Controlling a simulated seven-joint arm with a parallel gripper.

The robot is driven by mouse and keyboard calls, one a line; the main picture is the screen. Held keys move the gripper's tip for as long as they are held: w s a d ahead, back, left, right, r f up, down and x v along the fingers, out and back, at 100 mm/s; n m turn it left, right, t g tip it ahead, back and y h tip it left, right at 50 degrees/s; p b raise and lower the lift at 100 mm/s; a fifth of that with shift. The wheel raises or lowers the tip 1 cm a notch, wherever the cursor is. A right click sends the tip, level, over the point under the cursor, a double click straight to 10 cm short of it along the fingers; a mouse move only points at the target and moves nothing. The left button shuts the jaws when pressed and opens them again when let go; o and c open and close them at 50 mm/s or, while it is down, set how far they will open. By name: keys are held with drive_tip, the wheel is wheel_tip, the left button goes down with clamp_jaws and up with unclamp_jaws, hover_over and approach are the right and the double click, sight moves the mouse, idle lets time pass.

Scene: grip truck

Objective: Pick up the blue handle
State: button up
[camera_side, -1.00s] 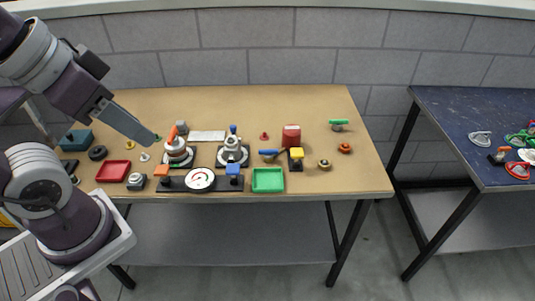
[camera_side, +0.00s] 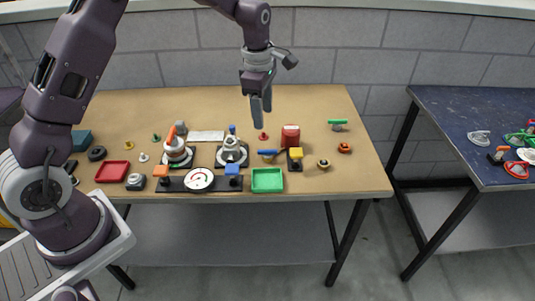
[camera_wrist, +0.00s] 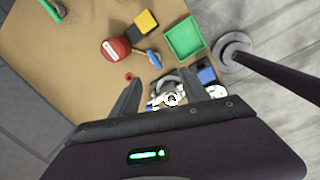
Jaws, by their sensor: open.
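A blue handle (camera_side: 268,152) lies on the tan table, just left of the red can, in the side view. It also shows in the wrist view (camera_wrist: 153,57), beyond the fingertips. A second upright blue knob (camera_side: 232,129) tops the grey valve fitting (camera_side: 232,153) to its left. My gripper (camera_side: 261,112) points down above the table, higher than the blue handle and apart from it. In the wrist view its two fingers (camera_wrist: 161,80) are spread, with nothing held between them. The valve fitting is partly hidden behind the gripper there.
The red can (camera_side: 291,137) and a yellow-topped black block (camera_side: 296,156) stand close right of the handle. A green tray (camera_side: 267,181) is in front. A small red knob (camera_side: 263,136) is behind it. The table's back right has free room.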

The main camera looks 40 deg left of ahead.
sight(267, 150)
drive_tip(key=f+n, duration=0.1)
drive_tip(key=f, duration=0.2)
drive_tip(key=w+f+n, duration=0.1)
drive_tip(key=f, duration=0.2)
drive_tip(key=w+a+f+n, duration=0.1)
drive_tip(key=f+n, duration=0.1)
drive_tip(key=f, duration=0.1)
drive_tip(key=shift+w+a+f+g, duration=0.1)
drive_tip(key=shift+w+f+g, duration=0.1)
drive_tip(key=shift+g, duration=0.2)
wheel_tip(267, 150, down, 7)
drive_tip(key=shift+r, duration=0.3)
clamp_jaws()
